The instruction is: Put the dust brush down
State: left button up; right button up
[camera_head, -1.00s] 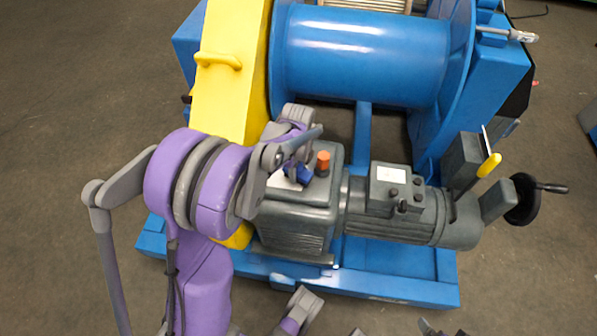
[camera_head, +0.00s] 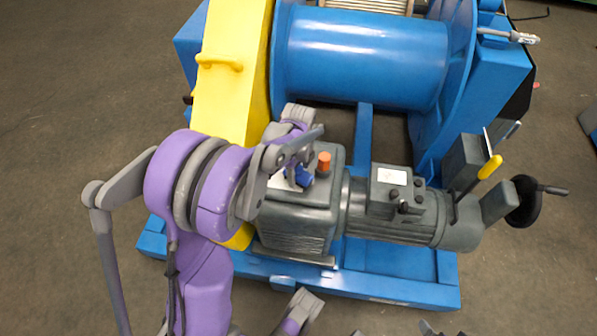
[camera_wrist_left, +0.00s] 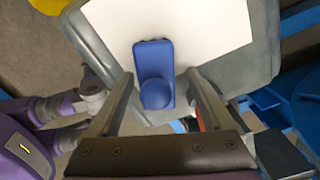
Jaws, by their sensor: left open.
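The dust brush, as far as I can tell, is the blue block with a round knob (camera_wrist_left: 152,70) in the left wrist view. It lies over a white plate (camera_wrist_left: 210,20) on top of the grey gearbox (camera_head: 295,225). In the head view a small blue part (camera_head: 304,179) shows there, partly hidden by my wrist. My left gripper (camera_wrist_left: 160,82) is open, with one finger on each side of the blue block and a gap on both sides. Bristles are not visible.
An orange cap (camera_head: 324,162) stands on the gearbox close to my left gripper. A grey motor (camera_head: 395,215) with a yellow-handled lever (camera_head: 489,167) is to the right. A yellow guard (camera_head: 228,95) and blue drum (camera_head: 365,55) rise behind. Open floor is at left.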

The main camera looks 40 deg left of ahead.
pick_arm(q)
notch_tip(320, 180, up, 10)
jog(key=shift+r+p, duration=0.1)
jog(key=shift+p, duration=1.15)
jog(key=shift+s+d+r, duration=0.1)
jog(key=shift+r, duration=0.5)
jog(key=s+d+n+t, duration=0.4)
jog(key=s+d+n, duration=1.1)
jog(key=s+n, duration=0.1)
jog(key=shift+s+d+r+n+t, duration=0.2)
jog(key=shift+s+d+n+t, duration=0.15)
jog(key=shift+s, duration=0.25)
